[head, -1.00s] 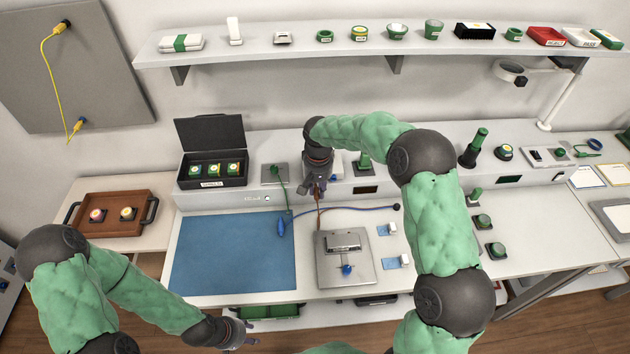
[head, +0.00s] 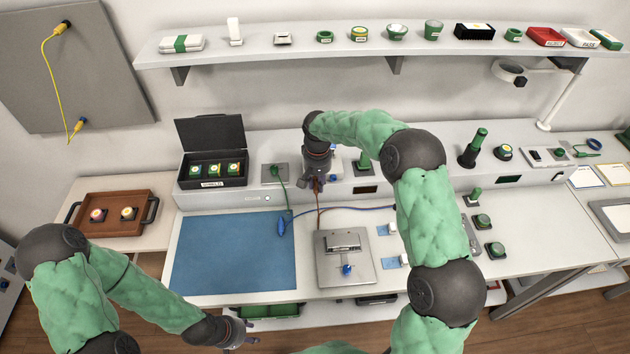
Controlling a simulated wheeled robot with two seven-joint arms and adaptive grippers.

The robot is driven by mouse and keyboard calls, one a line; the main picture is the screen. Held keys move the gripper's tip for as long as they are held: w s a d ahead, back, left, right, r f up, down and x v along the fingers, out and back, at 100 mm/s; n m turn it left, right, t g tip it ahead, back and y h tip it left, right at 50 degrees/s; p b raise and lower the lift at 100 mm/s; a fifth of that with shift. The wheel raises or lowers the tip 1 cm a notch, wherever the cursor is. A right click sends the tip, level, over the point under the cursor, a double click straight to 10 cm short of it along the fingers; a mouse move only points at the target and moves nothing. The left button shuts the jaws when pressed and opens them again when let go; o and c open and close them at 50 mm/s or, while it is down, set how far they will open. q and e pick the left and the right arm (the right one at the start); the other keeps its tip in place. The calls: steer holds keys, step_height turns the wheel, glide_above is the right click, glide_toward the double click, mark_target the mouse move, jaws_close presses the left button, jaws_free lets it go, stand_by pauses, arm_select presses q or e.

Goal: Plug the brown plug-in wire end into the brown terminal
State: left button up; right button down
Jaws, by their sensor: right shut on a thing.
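My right gripper (head: 315,185) points down over the front edge of the raised console, above the metal plate. It is shut on the brown wire end, which is mostly hidden by the fingers. The brown wire (head: 319,215) hangs from the gripper down toward the top of the metal plate (head: 330,270). I cannot make out the brown terminal; the gripper and forearm cover part of the console there. My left gripper (head: 245,337) is low at the front, away from the wires, and its fingers are too small to judge.
A blue wire (head: 345,209) runs right behind my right arm. The blue mat (head: 233,255) is clear. A black case (head: 210,182) stands at the back left, and a shelf (head: 300,45) hangs above.

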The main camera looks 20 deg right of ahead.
steer(key=c, duration=1)
jaws_free()
steer(key=shift+r, duration=0.1)
step_height(320, 180, up, 12)
steer(key=shift+f, duration=0.1)
